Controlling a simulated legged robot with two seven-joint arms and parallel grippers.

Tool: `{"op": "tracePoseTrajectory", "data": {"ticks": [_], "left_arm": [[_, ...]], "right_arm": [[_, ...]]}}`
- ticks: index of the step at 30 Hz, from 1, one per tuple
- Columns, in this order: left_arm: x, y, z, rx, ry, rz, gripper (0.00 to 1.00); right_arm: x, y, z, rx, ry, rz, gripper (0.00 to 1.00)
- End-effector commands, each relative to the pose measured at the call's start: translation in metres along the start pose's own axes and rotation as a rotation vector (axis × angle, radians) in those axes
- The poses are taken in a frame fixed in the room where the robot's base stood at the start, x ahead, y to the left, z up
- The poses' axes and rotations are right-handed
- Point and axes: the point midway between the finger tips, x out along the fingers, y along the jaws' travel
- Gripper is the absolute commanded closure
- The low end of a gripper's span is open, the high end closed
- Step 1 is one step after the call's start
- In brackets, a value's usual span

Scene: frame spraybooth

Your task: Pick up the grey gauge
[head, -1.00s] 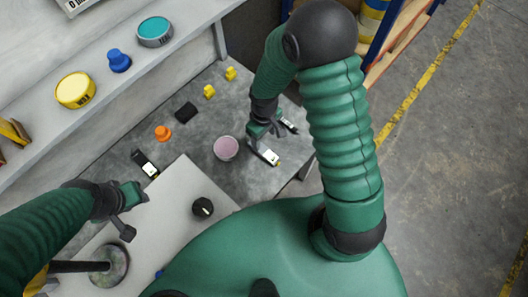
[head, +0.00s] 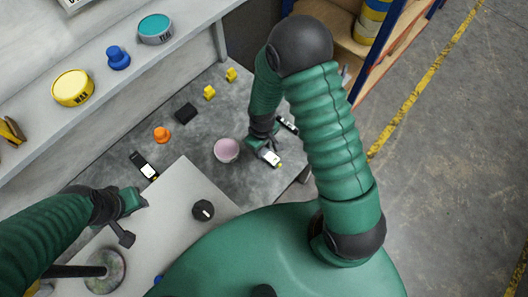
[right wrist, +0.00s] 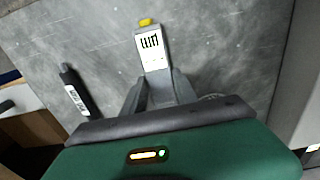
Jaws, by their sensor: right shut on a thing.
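The grey gauge (right wrist: 153,55) has a white face with black marks and a yellow tip. In the right wrist view it points away from me, its near end between the fingers of my right gripper (right wrist: 157,90). The gripper is shut on it. In the head view, the gauge (head: 270,158) shows at the right gripper (head: 262,146), low over or on the grey bench; I cannot tell if it touches. My left gripper (head: 127,215) is over the pale board at the left, apart from the gauge; its jaw opening is unclear.
A pink bowl (head: 226,150) stands just left of the gauge. A black labelled tool (head: 288,125) lies behind it. Another black labelled device (head: 144,165), an orange knob (head: 162,135), a black block (head: 185,113) and yellow pieces (head: 209,92) lie farther left. A black knob (head: 203,210) sits on the board.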

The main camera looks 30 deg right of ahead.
Motion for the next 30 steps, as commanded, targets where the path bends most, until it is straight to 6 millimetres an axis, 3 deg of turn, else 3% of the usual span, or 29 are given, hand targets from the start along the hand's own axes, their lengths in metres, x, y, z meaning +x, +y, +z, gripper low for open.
{"op": "tracePoseTrajectory", "data": {"ticks": [5,17,25,30], "left_arm": [[0.000,0.000,0.000,0.000,0.000,0.000,0.64],[-0.002,0.000,-0.001,0.000,0.000,0.000,0.64],[-0.015,0.000,-0.004,0.000,0.000,0.000,0.64],[-0.017,0.000,-0.004,0.000,0.000,0.000,0.64]], "right_arm": [[0.000,0.000,0.000,0.000,0.000,0.000,1.00],[-0.005,0.000,0.000,0.000,0.001,0.000,1.00],[-0.039,0.000,-0.001,0.001,0.004,0.001,1.00],[-0.040,-0.033,0.014,-0.006,-0.002,-0.001,1.00]]}}
